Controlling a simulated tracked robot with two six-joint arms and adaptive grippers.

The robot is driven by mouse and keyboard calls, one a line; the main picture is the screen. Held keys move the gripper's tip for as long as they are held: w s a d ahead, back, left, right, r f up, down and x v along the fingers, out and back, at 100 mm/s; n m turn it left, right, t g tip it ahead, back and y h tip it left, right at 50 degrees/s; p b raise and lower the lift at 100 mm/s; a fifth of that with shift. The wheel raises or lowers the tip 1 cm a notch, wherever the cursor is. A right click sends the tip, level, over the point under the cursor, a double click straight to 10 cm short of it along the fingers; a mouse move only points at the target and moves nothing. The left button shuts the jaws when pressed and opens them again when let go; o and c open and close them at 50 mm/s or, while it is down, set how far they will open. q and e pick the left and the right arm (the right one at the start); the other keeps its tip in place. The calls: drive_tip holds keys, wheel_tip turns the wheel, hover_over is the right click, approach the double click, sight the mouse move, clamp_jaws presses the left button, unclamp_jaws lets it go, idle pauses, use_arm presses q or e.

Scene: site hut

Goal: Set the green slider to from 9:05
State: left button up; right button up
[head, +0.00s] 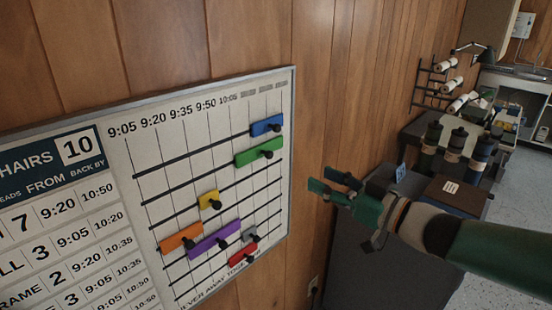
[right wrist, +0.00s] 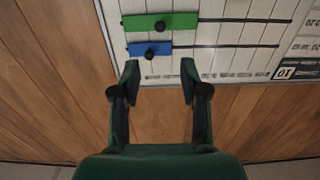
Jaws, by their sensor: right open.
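The green slider (head: 247,157) is a flat bar with a black knob, at the right end of the second row on the wall board (head: 190,118). The 9:05 column heading is far to its left. In the right wrist view the green slider (right wrist: 182,21) lies beyond the blue slider (right wrist: 137,49), and the board appears upside down. My right gripper (head: 318,178) is open and empty, off the board's right edge. In the wrist view its fingertips (right wrist: 160,68) are apart, short of the blue slider, touching nothing. My left gripper is not in view.
Below on the board are yellow (head: 210,199), orange (head: 180,238), purple (head: 214,239), grey (head: 250,233) and red (head: 242,256) sliders. A dark cabinet (head: 345,262) with bottles (head: 455,145) stands right. The second row left of the green slider is clear.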

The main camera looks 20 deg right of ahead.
sight(272, 156)
drive_tip(key=p+x, duration=0.1)
drive_tip(key=x, duration=1.2)
drive_tip(key=shift+w+a+p, duration=0.25)
drive_tip(key=shift+p, duration=0.15)
clamp_jaws()
